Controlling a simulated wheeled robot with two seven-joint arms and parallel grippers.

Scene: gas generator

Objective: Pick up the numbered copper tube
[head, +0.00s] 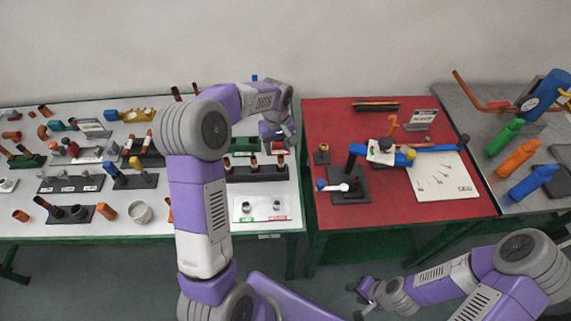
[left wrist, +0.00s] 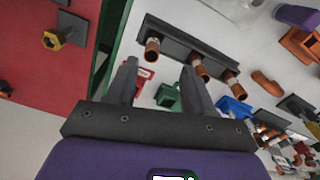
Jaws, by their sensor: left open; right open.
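A black rack (head: 257,174) on the white table holds 3 upright copper tubes, including a left one (head: 254,163) and a right one (head: 281,160). In the left wrist view the rack (left wrist: 180,43) holds the copper tubes (left wrist: 152,49), (left wrist: 198,66) and (left wrist: 231,78). Pale bands show on them, but no number is readable. My left gripper (head: 281,145) is open and empty above the back of the rack; its fingers (left wrist: 160,78) point toward the rack and are apart from the tubes. My right gripper (head: 363,292) is open and empty, low in front of the tables.
A red table (head: 400,195) with tools and a white board (head: 445,180) stands to the right. Beside the rack are a green holder (left wrist: 168,95), a red holder (left wrist: 143,78) and a blue part (left wrist: 233,107). A small white tray (head: 262,205) lies in front of the rack.

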